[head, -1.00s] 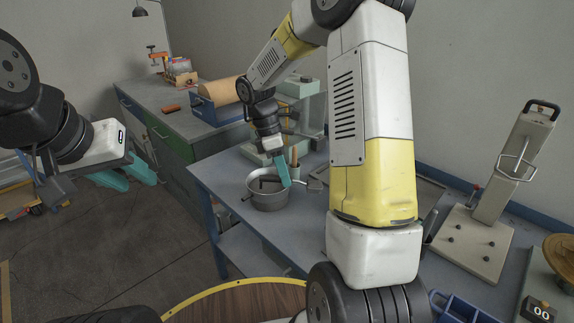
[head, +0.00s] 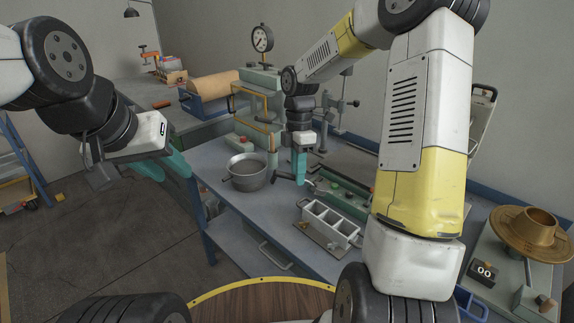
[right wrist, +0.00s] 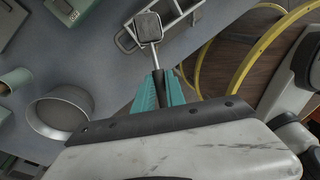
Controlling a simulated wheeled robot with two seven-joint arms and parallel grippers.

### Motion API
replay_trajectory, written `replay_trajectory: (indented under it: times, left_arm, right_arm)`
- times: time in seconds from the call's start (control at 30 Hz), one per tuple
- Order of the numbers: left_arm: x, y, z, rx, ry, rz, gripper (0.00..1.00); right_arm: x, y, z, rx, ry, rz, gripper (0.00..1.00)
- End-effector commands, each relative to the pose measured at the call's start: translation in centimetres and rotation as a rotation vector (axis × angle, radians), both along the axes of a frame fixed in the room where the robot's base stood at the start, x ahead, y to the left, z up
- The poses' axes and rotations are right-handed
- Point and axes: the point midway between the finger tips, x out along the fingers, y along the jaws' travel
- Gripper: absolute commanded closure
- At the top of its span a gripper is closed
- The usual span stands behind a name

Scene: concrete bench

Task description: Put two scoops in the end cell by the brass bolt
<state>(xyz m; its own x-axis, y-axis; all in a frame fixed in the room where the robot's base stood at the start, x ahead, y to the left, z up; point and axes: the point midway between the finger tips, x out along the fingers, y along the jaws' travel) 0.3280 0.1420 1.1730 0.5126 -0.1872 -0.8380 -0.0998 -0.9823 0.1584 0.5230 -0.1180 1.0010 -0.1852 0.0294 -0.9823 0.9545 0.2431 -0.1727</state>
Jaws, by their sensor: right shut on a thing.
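My right gripper (head: 299,176) is shut on the handle of a small scoop, beside the metal pot and above the bench. The scoop (right wrist: 149,28) has a squarish grey head that points away from the fingers in the right wrist view; I cannot tell whether it holds anything. The round metal pot (head: 246,178) stands left of the gripper and also shows in the right wrist view (right wrist: 45,125). A pale tray with a row of cells (head: 336,236) lies to the right and nearer. I cannot make out the brass bolt. My left gripper (head: 165,168) is open and empty, off the bench.
A dial-gauge stand (head: 262,40) and a green-topped device stand behind my right gripper. A brass-coloured funnel (head: 536,232) and a counter block (head: 484,271) are at the far right. My right arm hides part of the bench. Bare bench lies in front of the pot.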

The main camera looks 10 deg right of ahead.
Motion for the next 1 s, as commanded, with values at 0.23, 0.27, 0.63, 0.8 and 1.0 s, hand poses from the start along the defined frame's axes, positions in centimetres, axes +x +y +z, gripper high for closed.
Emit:
replay_trajectory:
  times: [0.23, 0.27, 0.63, 0.8, 1.0]
  left_arm:
    - [0.0, 0.0, 0.0, 0.0, 0.0, 0.0, 0.64]
    - [0.0, 0.0, 0.0, 0.0, 0.0, 0.0, 0.64]
    - [0.0, 0.0, 0.0, 0.0, 0.0, 0.0, 0.64]
    - [0.0, 0.0, 0.0, 0.0, 0.0, 0.0, 0.64]
    - [0.0, 0.0, 0.0, 0.0, 0.0, 0.0, 0.64]
  right_arm:
    - [0.5, -2.5, 0.3, 0.266, 0.042, -0.013, 1.0]
    - [0.5, -2.7, 0.3, 0.299, 0.047, -0.012, 1.0]
    - [0.9, -4.9, 0.7, 0.591, 0.095, -0.003, 1.0]
    - [0.8, -5.1, 0.8, 0.615, 0.1, 0.0, 1.0]
    - [0.8, -5.1, 0.8, 0.613, 0.1, 0.0, 1.0]
